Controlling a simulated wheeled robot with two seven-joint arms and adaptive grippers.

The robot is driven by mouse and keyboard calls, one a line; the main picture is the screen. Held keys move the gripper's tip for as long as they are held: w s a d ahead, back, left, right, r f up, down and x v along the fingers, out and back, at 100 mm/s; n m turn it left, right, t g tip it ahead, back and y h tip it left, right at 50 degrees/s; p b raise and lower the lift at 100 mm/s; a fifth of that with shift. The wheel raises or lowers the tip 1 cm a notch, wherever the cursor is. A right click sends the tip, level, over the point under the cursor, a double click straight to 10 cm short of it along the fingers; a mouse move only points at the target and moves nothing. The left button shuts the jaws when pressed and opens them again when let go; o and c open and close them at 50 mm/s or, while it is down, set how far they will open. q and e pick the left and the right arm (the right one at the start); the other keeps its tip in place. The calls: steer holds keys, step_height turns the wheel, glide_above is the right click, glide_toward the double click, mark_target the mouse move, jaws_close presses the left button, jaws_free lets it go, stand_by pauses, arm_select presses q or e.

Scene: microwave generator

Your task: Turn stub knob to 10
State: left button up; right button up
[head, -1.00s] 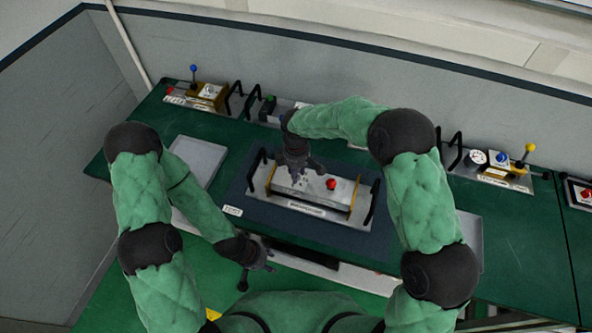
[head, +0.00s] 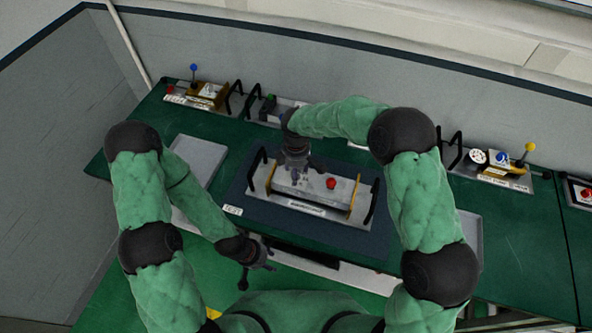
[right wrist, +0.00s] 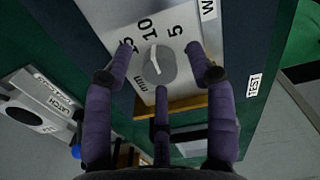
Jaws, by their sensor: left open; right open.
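The stub knob (right wrist: 160,66) is a grey round dial with a white pointer on a pale panel marked 5, 10, 15 and "min". In the right wrist view its pointer aims roughly at the 10. My right gripper (right wrist: 164,88) is open, with its three purple fingers spread around the knob; I see no clear contact. In the head view the right gripper (head: 297,175) is over the left part of the panel box (head: 340,187) and hides the knob. My left gripper (head: 262,262) is open and empty, low in front of the table edge.
A red button (head: 331,183) sits right of my right gripper on the same box. Black handles (head: 371,203) flank the box. Other lever panels stand behind, with a blue-tipped lever (head: 194,68) at left and a yellow-tipped one (head: 530,147) at right. A grey plate (head: 199,160) lies left.

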step_height(320, 180, up, 12)
stand_by(0.5)
stand_by(0.4)
